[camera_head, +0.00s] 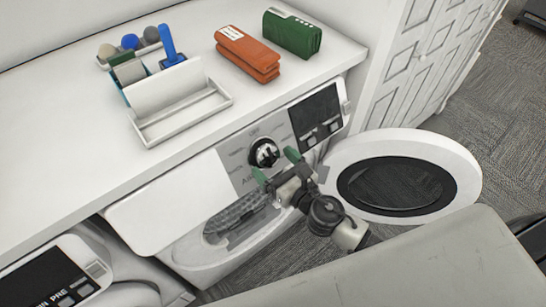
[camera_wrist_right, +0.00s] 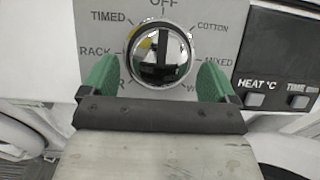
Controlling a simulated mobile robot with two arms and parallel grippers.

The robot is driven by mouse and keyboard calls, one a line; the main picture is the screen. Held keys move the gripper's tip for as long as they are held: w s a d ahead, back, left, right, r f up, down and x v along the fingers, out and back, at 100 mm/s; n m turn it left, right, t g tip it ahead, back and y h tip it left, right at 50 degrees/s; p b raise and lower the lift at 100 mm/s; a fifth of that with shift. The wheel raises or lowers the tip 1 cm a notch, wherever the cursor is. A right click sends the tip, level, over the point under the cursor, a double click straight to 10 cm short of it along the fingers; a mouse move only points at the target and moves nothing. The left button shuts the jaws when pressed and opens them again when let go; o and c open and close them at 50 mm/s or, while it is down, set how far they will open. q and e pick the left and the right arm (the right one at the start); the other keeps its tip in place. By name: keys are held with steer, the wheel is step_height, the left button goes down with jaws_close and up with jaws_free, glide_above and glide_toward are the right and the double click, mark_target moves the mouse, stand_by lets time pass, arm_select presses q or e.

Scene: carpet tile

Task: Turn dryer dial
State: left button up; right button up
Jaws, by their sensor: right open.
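The dryer dial (camera_head: 264,153) is a round chrome knob on the grey part of the dryer's front panel. In the right wrist view the dial (camera_wrist_right: 160,54) sits in the upper middle, ringed by printed labels such as OFF, TIMED, RACK, COTTON and MIXED. My right gripper (camera_head: 276,164) is open just in front of the panel. In the right wrist view its green fingertips (camera_wrist_right: 156,78) stand apart, to the lower left and lower right of the dial, with no visible contact. My left gripper is not in view.
The dryer's round door (camera_head: 458,178) hangs open at the right. A second machine (camera_head: 75,285) stands at the lower left.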

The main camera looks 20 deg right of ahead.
steer(key=shift+w+a, duration=0.15)
steer(key=shift+w, duration=0.25)
steer(key=c, duration=0.9)
